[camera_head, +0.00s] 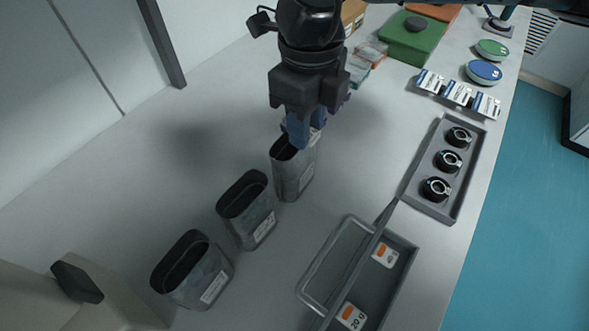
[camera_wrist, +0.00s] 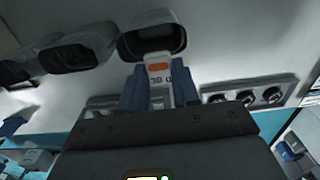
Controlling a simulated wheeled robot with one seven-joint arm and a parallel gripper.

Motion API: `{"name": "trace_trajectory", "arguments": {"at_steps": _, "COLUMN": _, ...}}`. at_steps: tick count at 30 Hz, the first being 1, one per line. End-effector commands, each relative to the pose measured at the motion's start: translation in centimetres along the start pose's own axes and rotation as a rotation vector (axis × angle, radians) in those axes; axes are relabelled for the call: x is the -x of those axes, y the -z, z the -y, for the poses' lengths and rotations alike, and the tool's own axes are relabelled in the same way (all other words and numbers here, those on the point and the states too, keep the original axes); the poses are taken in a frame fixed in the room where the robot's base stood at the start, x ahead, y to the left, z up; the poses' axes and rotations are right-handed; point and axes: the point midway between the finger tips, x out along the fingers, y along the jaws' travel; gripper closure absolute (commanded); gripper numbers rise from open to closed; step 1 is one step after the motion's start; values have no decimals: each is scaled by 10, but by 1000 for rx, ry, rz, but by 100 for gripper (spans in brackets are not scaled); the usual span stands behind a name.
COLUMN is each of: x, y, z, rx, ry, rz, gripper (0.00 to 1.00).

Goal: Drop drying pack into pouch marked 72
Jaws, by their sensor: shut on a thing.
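My gripper (camera_head: 298,132) is shut on a white drying pack with an orange mark (camera_wrist: 160,74). Its blue fingers stand on both sides of the pack in the wrist view. In the head view the fingers are over the mouth of the farthest grey pouch (camera_head: 291,176); the pack is mostly hidden there. That pouch's open mouth also shows just beyond the pack in the wrist view (camera_wrist: 152,42). A middle pouch (camera_head: 247,212) and a near pouch (camera_head: 194,272) stand open in the same row. Their white labels are too small to read.
A grey handled carrier (camera_head: 408,262) holds two more packs (camera_head: 385,255). A grey tray (camera_head: 425,205) holds three black round parts (camera_head: 448,161). White boxes (camera_head: 457,93), round tins (camera_head: 484,72) and a green case (camera_head: 416,42) stand farther back.

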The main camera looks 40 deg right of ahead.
Motion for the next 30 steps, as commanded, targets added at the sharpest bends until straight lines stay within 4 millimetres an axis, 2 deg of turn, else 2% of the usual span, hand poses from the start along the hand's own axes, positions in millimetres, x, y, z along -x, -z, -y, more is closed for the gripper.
{"name": "trace_trajectory", "arguments": {"at_steps": 2, "x": 0, "y": 0, "z": 0, "rx": 0, "ry": 0, "rz": 0, "gripper": 66}}
{"name": "trace_trajectory", "arguments": {"at_steps": 10, "x": 0, "y": 0, "z": 0, "rx": 0, "ry": 0, "rz": 0, "gripper": 40}}
{"name": "trace_trajectory", "arguments": {"at_steps": 20, "x": 5, "y": 0, "z": 0, "rx": 0, "ry": 1, "rz": 1, "gripper": 40}}
{"name": "trace_trajectory", "arguments": {"at_steps": 30, "x": 56, "y": 0, "z": 0, "rx": 1, "ry": 4, "rz": 2, "gripper": 40}}
